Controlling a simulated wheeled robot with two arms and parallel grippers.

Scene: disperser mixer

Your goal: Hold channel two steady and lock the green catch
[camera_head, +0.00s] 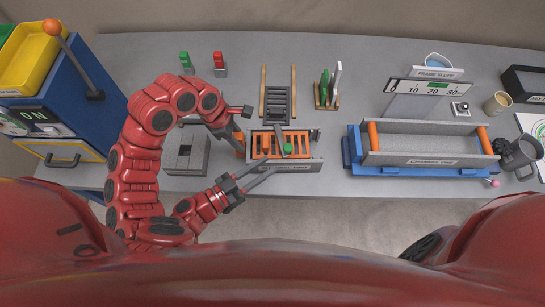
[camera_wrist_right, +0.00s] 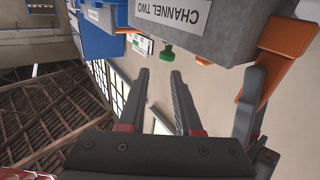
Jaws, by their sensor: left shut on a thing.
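Channel two (camera_head: 313,164) is a grey box with orange bars inside, at the middle of the table. Its label (camera_wrist_right: 172,12) shows upside down in the right wrist view. The green catch knob (camera_head: 288,148) stands at its front wall; it also shows in the right wrist view (camera_wrist_right: 167,52), beyond my fingers. My left gripper (camera_head: 238,128) is shut at the orange end piece (camera_head: 240,146) on the box's left end; the exact contact is hidden. My right gripper (camera_head: 262,174) is open and empty in front of the box, its fingers (camera_wrist_right: 160,78) apart and short of the knob.
A grey block with a square hole (camera_head: 183,165) stands left of channel two. Channel one (camera_head: 430,160) sits in a blue frame to the right. A dark ramp with wooden rails (camera_head: 277,103) and a small rack (camera_head: 326,95) are behind. The front table strip is narrow.

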